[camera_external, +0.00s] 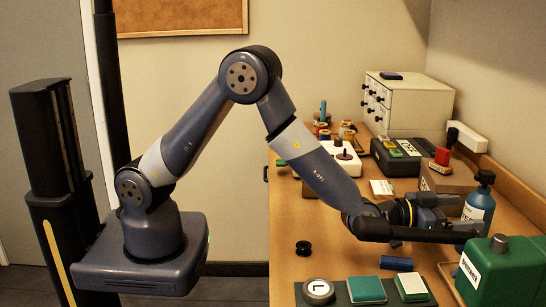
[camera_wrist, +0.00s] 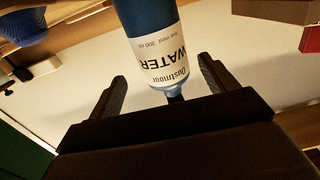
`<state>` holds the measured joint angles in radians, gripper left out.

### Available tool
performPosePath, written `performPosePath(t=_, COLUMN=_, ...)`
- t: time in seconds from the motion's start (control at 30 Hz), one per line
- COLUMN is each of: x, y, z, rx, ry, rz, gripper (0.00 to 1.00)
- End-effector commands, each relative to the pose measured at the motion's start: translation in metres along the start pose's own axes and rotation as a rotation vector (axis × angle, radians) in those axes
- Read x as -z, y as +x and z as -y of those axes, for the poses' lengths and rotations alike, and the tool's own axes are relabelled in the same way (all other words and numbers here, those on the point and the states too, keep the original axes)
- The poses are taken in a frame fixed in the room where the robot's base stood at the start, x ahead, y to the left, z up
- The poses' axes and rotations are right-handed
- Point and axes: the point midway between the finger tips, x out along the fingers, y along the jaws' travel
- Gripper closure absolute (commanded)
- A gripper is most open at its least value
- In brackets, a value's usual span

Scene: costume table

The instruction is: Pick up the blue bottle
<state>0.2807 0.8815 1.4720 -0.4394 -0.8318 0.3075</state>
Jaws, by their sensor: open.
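The blue bottle (camera_external: 479,207) stands upright on the table at the right in the external view, with a dark cap and a white label. In the wrist view the blue bottle (camera_wrist: 150,40) shows upside down, its label reading "WATER". My gripper (camera_external: 468,218) is at the bottle, with its fingers reaching toward it from the left. A gap shows between the bottle and each finger, so I see no contact.
A green box (camera_external: 502,272) stands close in front of the bottle. A cardboard box (camera_external: 447,178) with red items is behind it. A white drawer cabinet (camera_external: 408,104) stands at the back.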

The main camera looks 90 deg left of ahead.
Motion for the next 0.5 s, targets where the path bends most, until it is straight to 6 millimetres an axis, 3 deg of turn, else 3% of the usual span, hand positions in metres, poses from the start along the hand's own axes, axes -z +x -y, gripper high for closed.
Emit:
performPosePath(t=0.3, x=0.003, y=0.038, z=0.005, rx=0.001, ry=0.0, rz=0.0, gripper=0.2)
performPosePath(t=0.5, x=0.002, y=0.049, z=0.005, rx=0.001, ry=0.0, rz=-0.001, gripper=0.2)
